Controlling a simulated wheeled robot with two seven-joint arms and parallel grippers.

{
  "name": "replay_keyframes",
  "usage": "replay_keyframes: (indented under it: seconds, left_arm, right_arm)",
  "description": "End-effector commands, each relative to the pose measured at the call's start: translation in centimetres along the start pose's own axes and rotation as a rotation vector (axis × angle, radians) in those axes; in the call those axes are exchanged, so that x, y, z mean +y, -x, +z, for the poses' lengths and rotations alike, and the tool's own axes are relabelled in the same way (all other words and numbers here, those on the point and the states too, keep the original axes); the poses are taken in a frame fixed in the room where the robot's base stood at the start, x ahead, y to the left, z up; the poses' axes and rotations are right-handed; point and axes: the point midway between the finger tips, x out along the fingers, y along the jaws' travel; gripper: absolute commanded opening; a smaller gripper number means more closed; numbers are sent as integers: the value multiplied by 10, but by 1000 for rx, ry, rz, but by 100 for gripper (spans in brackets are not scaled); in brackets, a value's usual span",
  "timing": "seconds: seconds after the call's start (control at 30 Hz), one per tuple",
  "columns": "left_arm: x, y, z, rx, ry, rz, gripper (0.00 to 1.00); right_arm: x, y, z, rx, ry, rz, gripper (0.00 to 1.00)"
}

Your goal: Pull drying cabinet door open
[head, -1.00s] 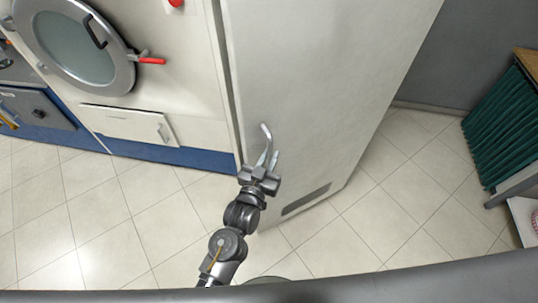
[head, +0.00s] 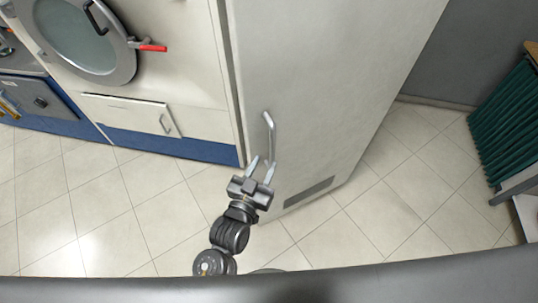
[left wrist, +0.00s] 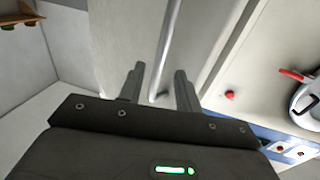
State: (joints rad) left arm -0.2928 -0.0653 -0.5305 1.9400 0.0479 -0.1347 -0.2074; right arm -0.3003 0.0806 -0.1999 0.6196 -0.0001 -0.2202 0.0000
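The drying cabinet door (head: 325,75) is a tall, pale panel that appears shut in the head view. Its grey bar handle (head: 269,135) stands upright near the door's left edge. My left gripper (head: 261,168) is open and empty, just below and in front of the handle's lower end. In the left wrist view the handle (left wrist: 171,45) runs up from between the two spread fingers (left wrist: 158,78) of this gripper, with space on both sides. I cannot tell the exact depth between fingertips and bar. My right gripper is not in view.
A machine with a round glass door (head: 80,40) and a red lever (head: 152,47) stands left of the cabinet. A green pleated item (head: 507,120) is at the far right. The tiled floor (head: 400,205) in front and to the right is clear.

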Motion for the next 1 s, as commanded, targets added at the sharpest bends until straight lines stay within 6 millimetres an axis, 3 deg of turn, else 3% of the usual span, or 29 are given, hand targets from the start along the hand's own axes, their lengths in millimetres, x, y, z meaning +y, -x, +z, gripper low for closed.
replay_keyframes:
  seconds: [0.2, 0.57, 0.67, 0.77, 0.83, 0.87, 0.93, 1.0]
  left_arm:
    - [0, 29, 1, 0, -1, 0, 34]
    - [0, 36, -1, 1, -1, 0, 34]
    - [0, 35, 4, -8, -2, 1, 22]
    - [-2, 35, 39, -72, -6, 4, 9]
    - [-5, 38, 89, -165, -11, 6, 0]
    - [-8, 42, 117, -217, -13, 6, 0]
    - [-17, 59, 192, -362, -13, 2, 0]
    - [-30, 89, 272, -527, -7, -9, 0]
  right_arm:
    - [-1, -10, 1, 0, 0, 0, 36]
    - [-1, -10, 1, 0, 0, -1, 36]
    - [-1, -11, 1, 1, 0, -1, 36]
    - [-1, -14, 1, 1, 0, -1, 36]
    - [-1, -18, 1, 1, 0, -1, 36]
    - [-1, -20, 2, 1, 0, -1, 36]
    - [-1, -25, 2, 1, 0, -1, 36]
    - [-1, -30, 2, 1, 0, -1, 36]
